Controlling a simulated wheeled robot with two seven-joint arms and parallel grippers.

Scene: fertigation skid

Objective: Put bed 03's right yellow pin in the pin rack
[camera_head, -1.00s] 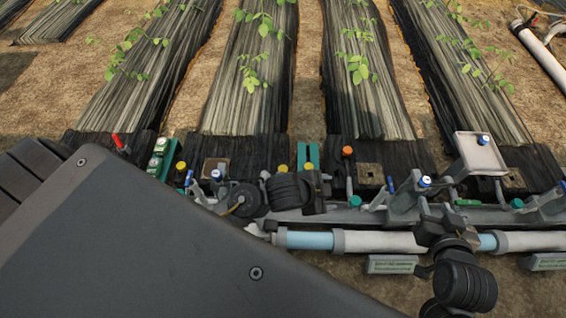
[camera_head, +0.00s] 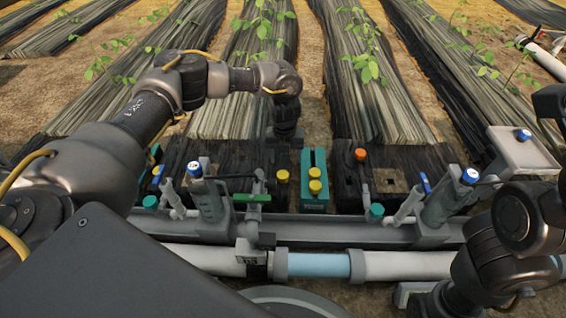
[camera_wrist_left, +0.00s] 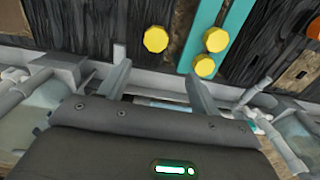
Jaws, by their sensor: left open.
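A yellow pin (camera_head: 282,176) stands in dark ground just left of a teal block (camera_head: 314,200), which may be the pin rack. Two more yellow pins, a rear one (camera_head: 314,173) and a front one (camera_head: 315,187), sit on the block. My left gripper (camera_head: 284,150) points down behind the lone pin; its fingertips are hard to make out there. In the left wrist view my left gripper (camera_wrist_left: 155,65) is open and empty, with the lone yellow pin (camera_wrist_left: 155,39) beyond the gap. I cannot read which bed is 03. My right gripper is not visible.
A grey rail (camera_head: 330,232) and a white-and-blue pipe (camera_head: 320,265) run across the front. Blue-capped valves (camera_head: 194,170) and an orange knob (camera_head: 360,154) stand nearby. A grey tray (camera_head: 520,150) is at right. My right arm fills the lower right.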

